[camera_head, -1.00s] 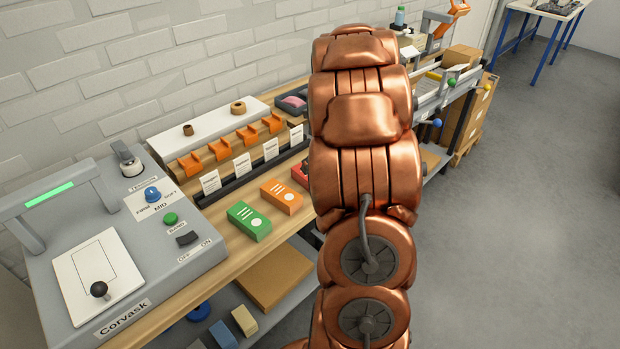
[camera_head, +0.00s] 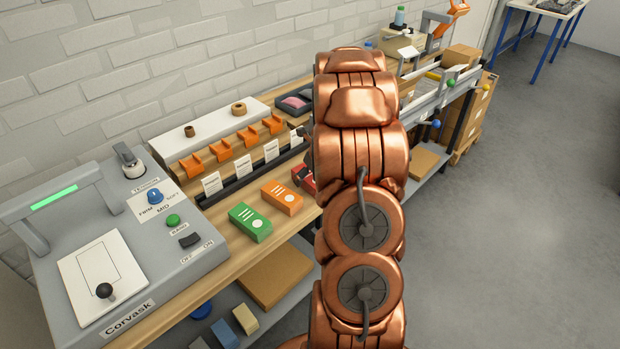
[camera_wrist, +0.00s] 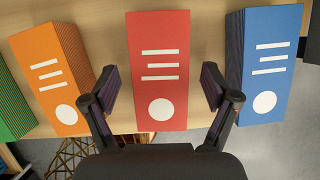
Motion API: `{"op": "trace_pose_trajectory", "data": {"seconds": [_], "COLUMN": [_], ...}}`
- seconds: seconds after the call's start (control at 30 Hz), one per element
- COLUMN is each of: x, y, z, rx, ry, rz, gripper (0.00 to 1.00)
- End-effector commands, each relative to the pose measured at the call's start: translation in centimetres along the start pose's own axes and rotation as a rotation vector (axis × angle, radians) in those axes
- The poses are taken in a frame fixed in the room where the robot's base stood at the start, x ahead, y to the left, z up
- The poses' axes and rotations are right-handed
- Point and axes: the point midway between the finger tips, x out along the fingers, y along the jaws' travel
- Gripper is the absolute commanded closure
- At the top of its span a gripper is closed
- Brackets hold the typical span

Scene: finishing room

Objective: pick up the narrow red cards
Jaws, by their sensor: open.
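The narrow red cards (camera_wrist: 158,55) are a block with white lines and a white dot, in the middle of the wrist view. In the head view the red cards (camera_head: 303,178) are mostly hidden behind my arm. My gripper (camera_wrist: 159,82) is open, with one finger on each side of the red cards' near part. It looks empty, and I cannot tell whether the fingers touch the cards or how far above the table they are.
An orange card block (camera_wrist: 55,75) stands left of the red one and a blue block (camera_wrist: 265,65) right, with gaps between. A green block (camera_head: 250,222) lies further left. The grey Corvask machine (camera_head: 130,245) and a rack with orange clips (camera_head: 247,137) border the bench.

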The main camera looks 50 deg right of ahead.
Motion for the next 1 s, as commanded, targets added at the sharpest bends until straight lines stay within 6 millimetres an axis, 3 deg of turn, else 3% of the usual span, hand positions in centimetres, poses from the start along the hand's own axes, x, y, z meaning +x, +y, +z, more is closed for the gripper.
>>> {"op": "trace_pose_trajectory", "data": {"seconds": [0.3,1.0], "x": [0.49,0.46], "y": [0.00,-0.01], "z": [-0.02,-0.03], "rx": [0.000,0.000], "ry": [0.000,0.001], "rz": [-0.001,-0.001], "gripper": [0.15,0.86]}}
